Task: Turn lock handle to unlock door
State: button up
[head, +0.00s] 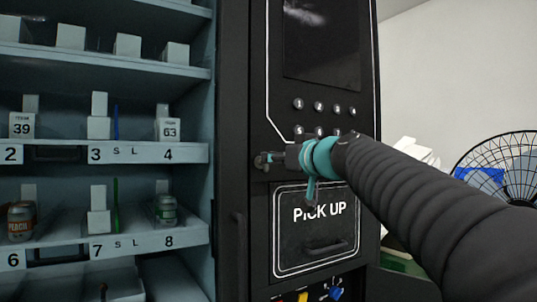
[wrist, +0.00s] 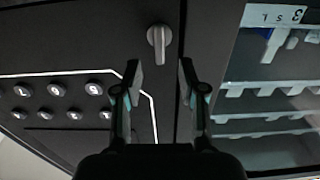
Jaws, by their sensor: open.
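The lock handle (wrist: 159,42) is a small grey knob with a short lever on the black front panel (wrist: 60,60) of the vending machine. In the wrist view the lever runs straight up and down in the picture. My gripper (wrist: 160,76) is open and empty, with one finger to either side of the handle's line and the handle beyond the fingertips. No contact shows. In the head view my gripper (head: 272,159) is at the panel's left part, above the PICK UP hatch (head: 315,250); there I cannot clearly tell handle from fingertips.
Shelves (head: 120,151) with boxes and cans stand left of the black panel. A keypad (head: 325,106) and a dark screen (head: 322,45) are above my gripper. Coloured knobs (head: 335,293) sit below the hatch. A fan (head: 505,165) stands at the right.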

jog(key=shift+p+x, duration=0.6)
jog(key=shift+x, duration=2.1)
jog(key=shift+c, duration=0.3)
grip_shut()
